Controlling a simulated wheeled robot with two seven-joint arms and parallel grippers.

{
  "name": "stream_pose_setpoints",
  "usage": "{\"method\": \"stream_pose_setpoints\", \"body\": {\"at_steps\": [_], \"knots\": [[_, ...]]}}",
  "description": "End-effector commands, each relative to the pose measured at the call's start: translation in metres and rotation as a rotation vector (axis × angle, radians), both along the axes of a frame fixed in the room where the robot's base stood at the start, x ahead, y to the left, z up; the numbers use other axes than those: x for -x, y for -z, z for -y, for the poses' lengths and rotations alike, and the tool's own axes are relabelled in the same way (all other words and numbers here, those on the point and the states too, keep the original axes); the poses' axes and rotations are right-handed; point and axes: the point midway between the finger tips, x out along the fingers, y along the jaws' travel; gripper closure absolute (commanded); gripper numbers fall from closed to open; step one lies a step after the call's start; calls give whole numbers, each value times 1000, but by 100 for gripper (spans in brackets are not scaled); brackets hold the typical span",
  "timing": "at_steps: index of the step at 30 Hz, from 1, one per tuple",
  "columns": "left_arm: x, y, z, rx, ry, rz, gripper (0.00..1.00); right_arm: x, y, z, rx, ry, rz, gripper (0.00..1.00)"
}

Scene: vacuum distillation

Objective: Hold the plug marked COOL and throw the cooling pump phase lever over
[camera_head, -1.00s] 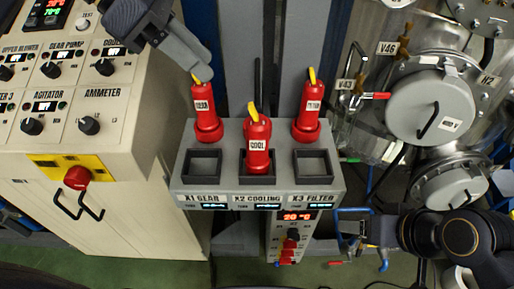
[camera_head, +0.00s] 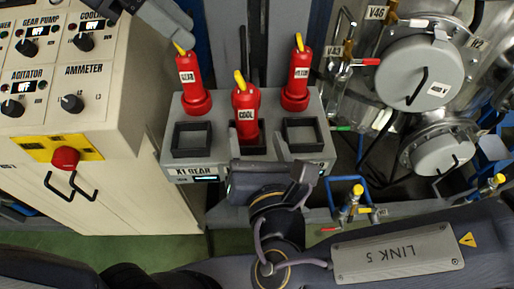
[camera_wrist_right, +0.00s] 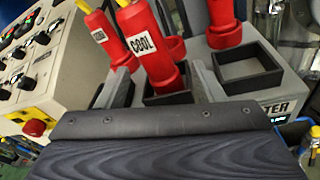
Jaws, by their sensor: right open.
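The red plug marked COOL (camera_head: 245,112), with a yellow tip, stands in the middle of the grey three-socket box (camera_head: 170,150). It also shows in the right wrist view (camera_wrist_right: 148,48), between the two fingers. My right gripper (camera_head: 268,168) is open in front of it, over the box's front edge, with no visible grip on the plug. My left gripper (camera_head: 183,38) is beside the top of the left red plug (camera_head: 190,78); its jaw opening is unclear. I cannot make out which part is the cooling pump phase lever; my right gripper hides the X2 label and the panel below.
A third red plug (camera_head: 298,75) stands at the right of the box. Black square sockets (camera_head: 192,138) lie in front of the plugs. The control cabinet (camera_head: 120,115) with knobs and a red button (camera_head: 65,158) is left. Steel vessels (camera_head: 418,70) and pipes crowd the right.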

Motion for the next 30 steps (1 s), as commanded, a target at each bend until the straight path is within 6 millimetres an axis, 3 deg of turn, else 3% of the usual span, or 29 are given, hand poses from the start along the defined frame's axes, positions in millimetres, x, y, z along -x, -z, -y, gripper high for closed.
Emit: {"method": "stream_pose_setpoints", "body": {"at_steps": [3,7,11,21,30], "knots": [[0,0,0,0,0,0,64,3,12,0,175,-71,113,38],[0,0,0,0,0,0,64,3,16,0,261,-108,173,38],[0,0,0,0,0,0,64,-7,17,-3,277,-115,184,38],[0,0,0,0,0,0,64,-56,16,-14,273,-114,184,38],[0,0,0,0,0,0,64,-71,16,-18,271,-116,184,38]]}}
